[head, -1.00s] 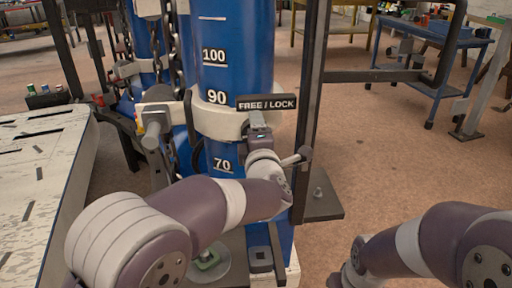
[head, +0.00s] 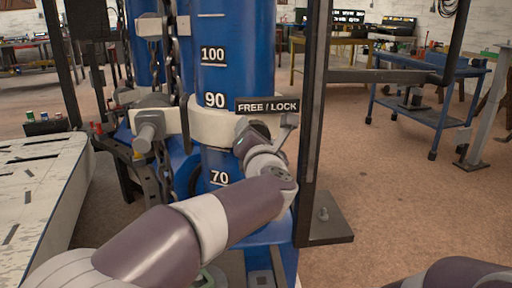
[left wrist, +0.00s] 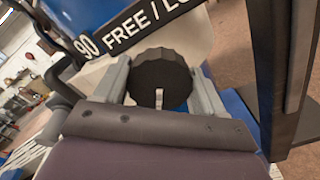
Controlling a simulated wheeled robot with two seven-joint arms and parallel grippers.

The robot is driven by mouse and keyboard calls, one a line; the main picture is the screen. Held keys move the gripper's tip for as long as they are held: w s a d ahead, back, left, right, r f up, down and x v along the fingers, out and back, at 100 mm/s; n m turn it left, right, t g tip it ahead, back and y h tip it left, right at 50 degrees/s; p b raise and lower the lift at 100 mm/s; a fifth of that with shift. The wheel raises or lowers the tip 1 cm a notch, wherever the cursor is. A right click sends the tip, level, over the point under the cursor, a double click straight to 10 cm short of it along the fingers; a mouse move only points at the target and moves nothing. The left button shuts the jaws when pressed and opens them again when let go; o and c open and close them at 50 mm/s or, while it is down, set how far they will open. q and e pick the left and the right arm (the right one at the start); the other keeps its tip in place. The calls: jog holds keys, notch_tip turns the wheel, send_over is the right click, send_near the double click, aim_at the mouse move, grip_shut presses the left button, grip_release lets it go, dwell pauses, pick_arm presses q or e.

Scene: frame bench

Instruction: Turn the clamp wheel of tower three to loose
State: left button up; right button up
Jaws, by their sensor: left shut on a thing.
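A blue tower (head: 235,85) with white marks 100, 90 and 70 stands in the middle of the head view. A pale collar (head: 210,128) rings it near the 90 mark. A dark FREE / LOCK plate (head: 267,106) sits at the collar's right. The black ridged clamp wheel (left wrist: 161,78) is below this plate in the left wrist view, between my left gripper's two grey fingers (left wrist: 162,88). My left gripper (head: 264,130) is shut on the wheel, which it mostly hides in the head view. My right gripper is out of view.
A dark upright post (head: 312,120) stands close to the right of my left gripper, on a base plate (head: 325,222). A chain (head: 183,65) hangs left of the tower. A pale slotted table (head: 40,190) is at left. Open floor lies at right, before a blue cart (head: 425,110).

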pick_arm(q)
jog(key=shift+n+b, duration=0.35)
jog(key=shift+n, duration=0.15)
jog(key=shift+r, duration=0.15)
jog(key=o, duration=1)
jog(key=s+d+p, duration=0.1)
jog(key=s, duration=1.1)
jog(key=shift+s+d+p, duration=0.15)
jog(key=shift+s+p, duration=0.2)
jog(key=shift+p, duration=0.05)
